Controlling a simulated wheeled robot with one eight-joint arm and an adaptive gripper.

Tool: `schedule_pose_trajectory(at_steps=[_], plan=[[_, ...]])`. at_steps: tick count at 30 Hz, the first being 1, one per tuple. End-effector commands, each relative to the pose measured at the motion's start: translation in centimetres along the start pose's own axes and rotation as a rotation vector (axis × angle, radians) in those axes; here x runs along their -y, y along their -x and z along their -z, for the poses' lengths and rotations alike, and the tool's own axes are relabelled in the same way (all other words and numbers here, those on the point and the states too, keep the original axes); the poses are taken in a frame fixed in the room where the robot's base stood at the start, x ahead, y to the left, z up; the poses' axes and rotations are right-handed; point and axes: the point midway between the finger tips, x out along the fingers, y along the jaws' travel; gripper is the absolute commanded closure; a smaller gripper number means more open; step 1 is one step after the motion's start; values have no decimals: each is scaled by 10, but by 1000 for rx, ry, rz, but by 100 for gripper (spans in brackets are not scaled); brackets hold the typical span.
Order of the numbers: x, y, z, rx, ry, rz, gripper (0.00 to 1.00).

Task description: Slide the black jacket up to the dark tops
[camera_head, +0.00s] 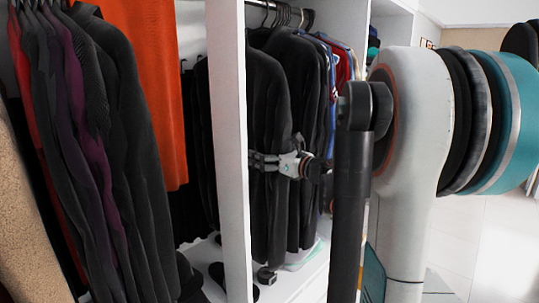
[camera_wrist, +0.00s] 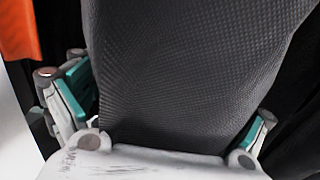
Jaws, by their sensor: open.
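A black jacket (camera_head: 266,105) hangs in the middle section of the wardrobe, just right of a white upright panel. More dark tops (camera_head: 308,75) hang close against it on the right. My gripper (camera_head: 262,161) is at the lower half of the jacket, with its fingers in front of or around its edge. In the wrist view, my open gripper (camera_wrist: 168,108) has one teal-padded finger on each side of dark textured cloth (camera_wrist: 185,65). The cloth fills the space between the fingers. Which garment this cloth belongs to is not fully clear there.
The white upright panel (camera_head: 233,130) stands close left of my gripper. Left of it hang an orange garment (camera_head: 150,75) and several dark and purple clothes (camera_head: 105,130). Blue and red tops (camera_head: 338,65) hang further right. Folded items (camera_head: 300,255) lie below.

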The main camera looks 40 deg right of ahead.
Motion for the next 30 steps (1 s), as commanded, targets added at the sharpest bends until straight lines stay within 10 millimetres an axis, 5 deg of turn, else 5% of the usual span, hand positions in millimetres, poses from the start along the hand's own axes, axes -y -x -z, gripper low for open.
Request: schedule_pose_trajectory(at_steps=[4, 13, 30], plan=[[0, 0, 0, 0, 0, 0, 12], [0, 0, 0, 0, 0, 0, 78], [12, 0, -1, 1, -1, 2, 78]])
